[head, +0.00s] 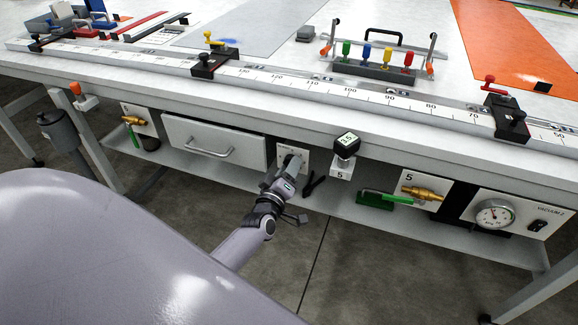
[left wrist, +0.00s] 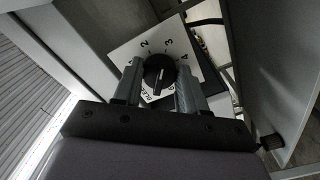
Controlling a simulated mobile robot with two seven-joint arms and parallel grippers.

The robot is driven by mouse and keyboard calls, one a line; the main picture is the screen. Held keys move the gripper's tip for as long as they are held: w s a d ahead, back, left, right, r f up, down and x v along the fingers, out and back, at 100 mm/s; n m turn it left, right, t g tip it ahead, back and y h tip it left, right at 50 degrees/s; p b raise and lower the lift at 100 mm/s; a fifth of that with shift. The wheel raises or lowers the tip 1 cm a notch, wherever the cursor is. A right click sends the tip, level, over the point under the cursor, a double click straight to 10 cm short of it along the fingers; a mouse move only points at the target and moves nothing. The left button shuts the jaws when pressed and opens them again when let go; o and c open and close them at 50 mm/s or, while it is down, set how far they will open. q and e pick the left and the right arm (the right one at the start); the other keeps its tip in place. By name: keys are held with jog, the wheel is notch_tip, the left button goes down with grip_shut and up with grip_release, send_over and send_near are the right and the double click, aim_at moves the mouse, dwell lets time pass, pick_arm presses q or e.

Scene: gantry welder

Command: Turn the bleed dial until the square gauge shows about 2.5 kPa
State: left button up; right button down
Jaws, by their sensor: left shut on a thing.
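The bleed dial (left wrist: 158,70) is a black round knob on a white square plate with the numbers 2, 3 and 4 in the left wrist view. My left gripper (left wrist: 160,88) has one finger on each side of the knob and is shut on it. My right gripper is not in view.
A drawer (head: 213,143) is left of the dial. A brass valve with a green handle (head: 385,200) and a round gauge panel (head: 505,213) are to the right. A lower shelf (head: 345,208) runs beneath. The long ruler rail (head: 290,90) lies along the table top.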

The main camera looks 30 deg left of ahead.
pick_arm(q)
jog(key=shift+s+a+m+p, duration=0.15)
jog(key=shift+m+p, duration=0.35)
jog(key=shift+m, duration=3.35)
jog(key=shift+w+a+m+p, duration=0.1)
jog(key=shift+m+p, duration=0.35)
jog(key=shift+m, duration=3.4)
jog(key=o, duration=1)
jog(key=shift+o, duration=0.2)
jog(key=shift+s, duration=0.2)
